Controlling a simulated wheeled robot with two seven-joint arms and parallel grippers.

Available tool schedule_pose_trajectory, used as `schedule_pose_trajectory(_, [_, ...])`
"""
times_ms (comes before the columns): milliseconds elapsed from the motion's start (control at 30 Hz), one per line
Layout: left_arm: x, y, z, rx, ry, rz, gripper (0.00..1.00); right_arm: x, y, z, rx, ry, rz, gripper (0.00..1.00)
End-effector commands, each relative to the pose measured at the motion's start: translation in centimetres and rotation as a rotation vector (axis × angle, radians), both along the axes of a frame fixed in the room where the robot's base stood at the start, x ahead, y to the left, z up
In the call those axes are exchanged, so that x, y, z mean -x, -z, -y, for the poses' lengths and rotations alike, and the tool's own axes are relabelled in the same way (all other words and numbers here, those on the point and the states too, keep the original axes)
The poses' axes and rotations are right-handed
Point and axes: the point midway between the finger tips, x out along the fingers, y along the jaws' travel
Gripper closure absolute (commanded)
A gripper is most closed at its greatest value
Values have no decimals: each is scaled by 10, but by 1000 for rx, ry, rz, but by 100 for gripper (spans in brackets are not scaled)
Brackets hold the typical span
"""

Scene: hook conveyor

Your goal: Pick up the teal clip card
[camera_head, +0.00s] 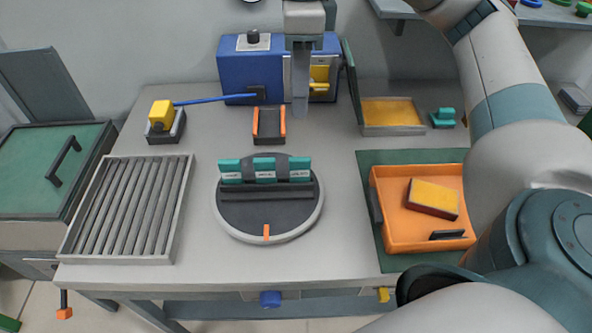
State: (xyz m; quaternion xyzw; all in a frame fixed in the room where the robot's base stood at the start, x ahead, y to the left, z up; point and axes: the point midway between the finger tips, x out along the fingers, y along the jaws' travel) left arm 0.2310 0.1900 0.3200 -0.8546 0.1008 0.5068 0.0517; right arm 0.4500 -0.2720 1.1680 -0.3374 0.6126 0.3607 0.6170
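Three teal cards stand in a row in the dark holder on the round turntable (222,212): a left card (230,170), a middle card (265,168) and a right card (299,167). Each has a pale label too small to read surely. I cannot tell which of them is the clip card. My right gripper (300,112) hangs from the top, pointing down in front of the blue machine, behind and above the cards and apart from them. Its fingers overlap from this side, so the opening is hidden. My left gripper is out of view.
A blue machine (236,72) stands at the back. An orange-sided holder (268,138) sits behind the turntable. A roller rack (172,215) is at left. At right are an orange tray (395,232) with a yellow-topped block (433,197) and a small teal piece (443,116).

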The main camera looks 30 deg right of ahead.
Motion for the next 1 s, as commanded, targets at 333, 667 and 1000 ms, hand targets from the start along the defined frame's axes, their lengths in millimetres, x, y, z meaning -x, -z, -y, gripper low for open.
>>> schedule_pose_trajectory(333, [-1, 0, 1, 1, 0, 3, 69, -1, -3, 10, 34, 13, 11, 67])
schedule_pose_trajectory(667, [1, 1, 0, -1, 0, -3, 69, -1, 9, 9, 32, 12, 8, 67])
schedule_pose_trajectory(1000, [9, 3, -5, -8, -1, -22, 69, 0, 46, 9, 31, 11, 6, 67])
